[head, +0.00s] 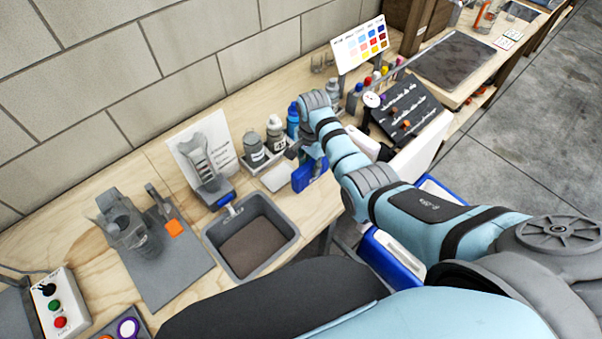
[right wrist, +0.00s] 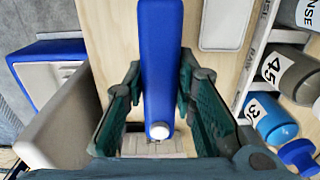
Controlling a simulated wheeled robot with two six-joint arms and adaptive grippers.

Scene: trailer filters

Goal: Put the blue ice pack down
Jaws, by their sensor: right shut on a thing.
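The blue ice pack (head: 310,174) is a flat blue block. In the head view it stands on edge at the front edge of the wooden bench, right of the grey basin. My right gripper (head: 312,155) is shut on it from above. In the right wrist view the ice pack (right wrist: 161,65) runs upright between the two green-padded fingers (right wrist: 160,100), with a white cap at its near end. I cannot tell whether its underside touches the bench. My left gripper is not in view.
A white pad (head: 278,177) lies beside the ice pack. Several bottles (head: 276,134) stand in a tray behind. A dark sloped rack (head: 412,112) stands to the right. A white bin (head: 418,150) is nearby.

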